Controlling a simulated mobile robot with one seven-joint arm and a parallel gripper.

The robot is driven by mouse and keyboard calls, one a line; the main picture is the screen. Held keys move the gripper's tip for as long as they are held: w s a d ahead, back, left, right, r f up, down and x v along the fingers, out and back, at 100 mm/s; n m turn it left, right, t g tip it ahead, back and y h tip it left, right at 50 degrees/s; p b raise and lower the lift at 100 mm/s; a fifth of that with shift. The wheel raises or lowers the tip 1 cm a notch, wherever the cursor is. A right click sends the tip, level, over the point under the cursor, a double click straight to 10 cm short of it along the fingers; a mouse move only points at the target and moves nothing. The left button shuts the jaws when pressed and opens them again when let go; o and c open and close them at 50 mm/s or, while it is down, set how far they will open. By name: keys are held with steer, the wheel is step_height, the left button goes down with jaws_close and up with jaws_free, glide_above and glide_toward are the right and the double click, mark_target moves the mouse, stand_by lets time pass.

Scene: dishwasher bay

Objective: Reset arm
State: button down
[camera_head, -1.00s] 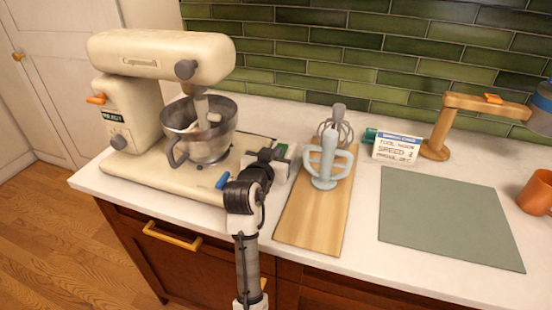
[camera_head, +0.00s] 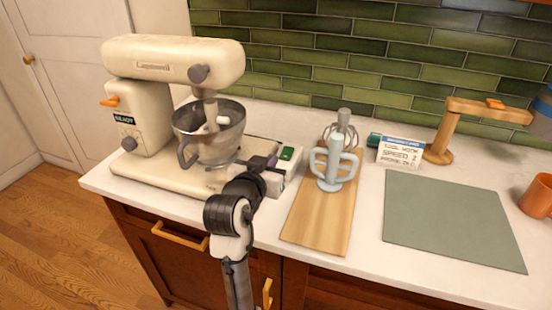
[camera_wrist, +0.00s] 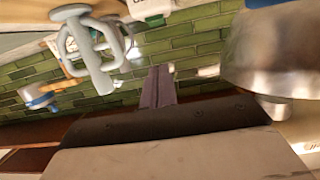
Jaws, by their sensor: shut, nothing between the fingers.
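My gripper (camera_wrist: 158,88) shows in the wrist view with its two dark purple fingers together and nothing between them. My arm (camera_head: 235,220) rises from the bottom edge and bends at a dark joint in front of the counter. The cream stand mixer (camera_head: 150,110) stands at left with its metal bowl (camera_head: 210,135) under the head. The bowl also fills the right of the wrist view (camera_wrist: 275,55).
A wooden board (camera_head: 318,220) holds a pale blue beater (camera_head: 333,165) and a grey whisk (camera_head: 345,128). To the right are a label card (camera_head: 400,152), a wooden stand (camera_head: 440,140), a bare grey-green mat (camera_head: 450,220) and an orange mug (camera_head: 538,195). Green tiles back the counter.

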steer(key=shift+s+a, duration=0.1)
steer(key=shift+s, duration=0.25)
